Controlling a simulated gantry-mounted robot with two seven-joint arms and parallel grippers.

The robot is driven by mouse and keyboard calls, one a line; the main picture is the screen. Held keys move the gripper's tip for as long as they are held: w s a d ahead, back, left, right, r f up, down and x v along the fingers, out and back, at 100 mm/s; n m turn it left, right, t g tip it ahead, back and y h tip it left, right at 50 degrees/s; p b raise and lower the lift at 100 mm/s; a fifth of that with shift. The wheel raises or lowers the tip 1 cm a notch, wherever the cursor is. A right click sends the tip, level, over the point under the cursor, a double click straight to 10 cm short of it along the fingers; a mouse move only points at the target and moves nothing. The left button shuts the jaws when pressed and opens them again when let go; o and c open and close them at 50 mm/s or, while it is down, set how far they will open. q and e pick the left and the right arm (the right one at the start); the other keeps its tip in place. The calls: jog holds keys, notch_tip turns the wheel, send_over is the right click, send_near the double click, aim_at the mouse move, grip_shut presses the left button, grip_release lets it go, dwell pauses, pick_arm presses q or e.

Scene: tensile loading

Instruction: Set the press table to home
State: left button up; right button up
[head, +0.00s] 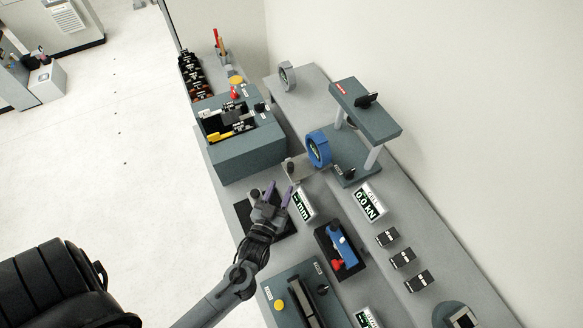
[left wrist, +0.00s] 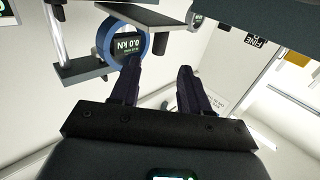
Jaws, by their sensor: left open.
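The press is a teal frame with an upper plate (head: 372,112), pale columns (head: 373,158) and a teal base (head: 346,150). A blue ring (head: 318,149) stands upright at its near side, beside a small grey plate with a dark knob (head: 290,168). I cannot tell for sure which part is the press table. My left gripper (head: 278,192) is open and empty, just nearer than the plate and apart from it. In the left wrist view its fingers (left wrist: 158,75) point up towards the blue ring (left wrist: 101,45) and a column (left wrist: 54,35). My right gripper is not in view.
A mm display (head: 303,204) stands right of my left gripper, and a kN display (head: 370,203) further right. A teal box with tools (head: 245,155) stands behind left. A blue-and-red device (head: 342,248) and several small dark blocks (head: 402,259) lie nearer.

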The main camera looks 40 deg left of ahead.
aim_at(289, 169)
pick_arm(q)
jog(key=p+x, duration=0.1)
jog(key=x, duration=0.8)
jog(key=shift+w+r, duration=0.1)
jog(key=shift+w, duration=0.2)
jog(key=shift+c, duration=0.3)
grip_shut()
